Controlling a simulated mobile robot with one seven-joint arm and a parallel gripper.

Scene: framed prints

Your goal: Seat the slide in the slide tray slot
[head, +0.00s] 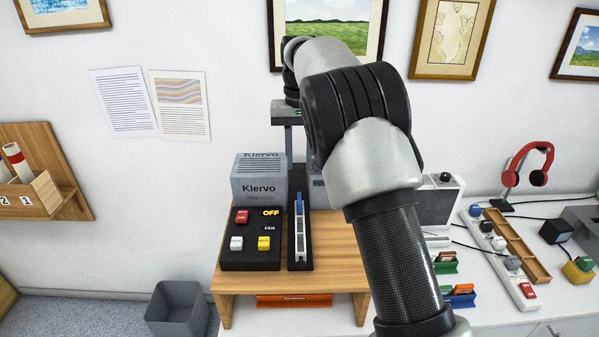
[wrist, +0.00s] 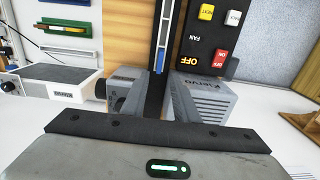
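The slide tray (head: 300,262) is a narrow black track with a pale slotted strip and a blue piece at its far end. It lies beside the control panel on the wooden stand; its track and blue piece also show in the wrist view (wrist: 159,62). My gripper (head: 288,128) is beyond the tray's far end, close to the grey Kiervo projector (head: 260,182). I cannot make out a slide in the gripper or in a slot.
The control panel (head: 262,240) has red, white and yellow buttons and reads OFF and FAN. A green holder (head: 446,267) and a blue holder (head: 461,301) contain small cards on the right. A power strip (head: 505,262) and red headphones (head: 540,178) stand farther right.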

